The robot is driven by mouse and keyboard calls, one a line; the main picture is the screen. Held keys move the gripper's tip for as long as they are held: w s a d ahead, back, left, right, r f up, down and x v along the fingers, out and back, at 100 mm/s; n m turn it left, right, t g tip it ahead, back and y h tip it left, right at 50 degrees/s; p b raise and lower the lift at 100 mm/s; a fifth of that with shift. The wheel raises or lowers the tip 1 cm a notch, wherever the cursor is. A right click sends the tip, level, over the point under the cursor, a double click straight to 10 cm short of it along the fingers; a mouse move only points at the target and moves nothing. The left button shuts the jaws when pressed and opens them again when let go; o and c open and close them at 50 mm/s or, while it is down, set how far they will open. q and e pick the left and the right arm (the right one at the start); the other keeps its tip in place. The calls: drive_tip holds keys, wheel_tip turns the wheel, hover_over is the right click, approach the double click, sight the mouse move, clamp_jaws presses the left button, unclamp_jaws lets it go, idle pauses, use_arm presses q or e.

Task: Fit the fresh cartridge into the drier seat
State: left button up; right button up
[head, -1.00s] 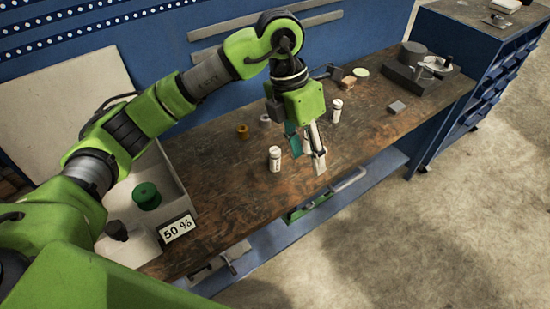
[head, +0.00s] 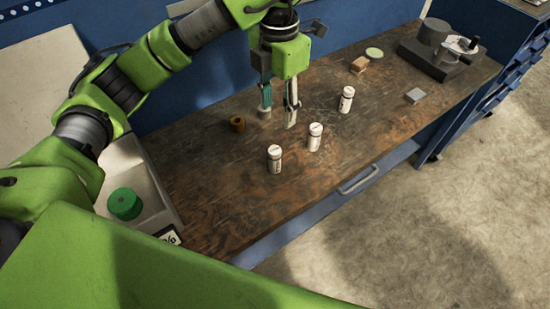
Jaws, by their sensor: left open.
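Three small white cartridges with dark print stand upright on the wooden bench: a near one (head: 274,159), a middle one (head: 315,136) and a far one (head: 346,99). I cannot tell which is the fresh one. My left gripper (head: 278,114) points down, open and empty, to the left of the middle cartridge and behind the near one, touching neither as far as I can see. A small grey round piece (head: 264,113) shows at its left finger, partly hidden. I cannot make out which thing is the drier seat. My right gripper is not in view.
A green-lidded jar (head: 124,203) stands in a pale tray at left. The bench's front middle is clear.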

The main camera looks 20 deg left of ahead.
use_arm(q)
drive_tip(key=b, duration=0.4)
hover_over(275, 150)
wheel_tip(275, 150, down, 5)
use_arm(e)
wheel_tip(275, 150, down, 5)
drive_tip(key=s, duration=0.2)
use_arm(q)
drive_tip(key=f, duration=0.2)
drive_tip(key=f+p, duration=0.1)
drive_tip(key=f, duration=0.2)
drive_tip(key=f+p, duration=0.1)
drive_tip(key=f, duration=0.2)
drive_tip(key=shift+d+f, duration=0.1)
drive_tip(key=shift+d, duration=0.2)
drive_tip(key=f+p, duration=0.1)
drive_tip(key=f, duration=0.2)
drive_tip(key=f+p, duration=0.1)
drive_tip(key=shift+a+f+p, duration=0.3)
drive_tip(key=shift+a+f, duration=0.1)
drive_tip(key=shift+f, duration=0.3)
drive_tip(key=c, duration=1.2)
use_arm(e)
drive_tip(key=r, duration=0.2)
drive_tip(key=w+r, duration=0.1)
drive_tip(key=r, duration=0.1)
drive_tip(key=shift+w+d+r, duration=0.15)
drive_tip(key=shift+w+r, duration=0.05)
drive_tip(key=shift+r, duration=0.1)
